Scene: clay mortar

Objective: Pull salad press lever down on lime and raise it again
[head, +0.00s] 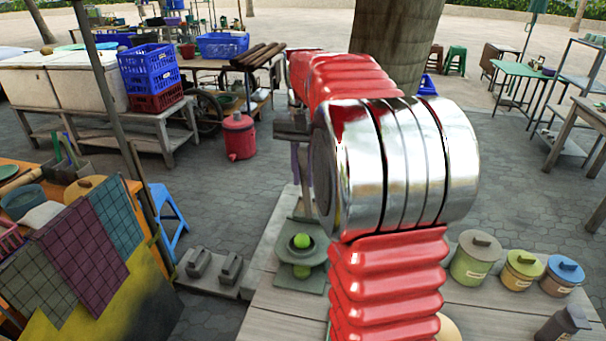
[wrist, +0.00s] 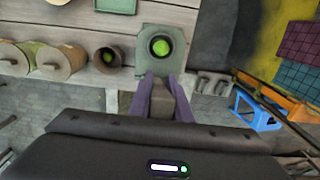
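The salad press is a grey-green stand with its base (head: 300,277) on the wooden table at lower centre in the head view. A round green lime (head: 302,241) sits in its cup; the lime (wrist: 160,46) also shows in the wrist view, just beyond my fingertips. My gripper (wrist: 161,80) has purple fingers on either side of a grey bar, likely the lever (wrist: 160,100). Whether the fingers touch it is unclear. In the head view the gripper is mostly hidden behind my chrome joint, above the press. The lever's height is hard to tell there.
Lidded jars (head: 475,257) stand right of the press on the table (head: 500,315). Dark metal blocks (head: 213,266) sit left of it. A rack of checked cloths (head: 82,250) and a blue stool (head: 168,218) are farther left. A red cooler (head: 239,137) stands behind.

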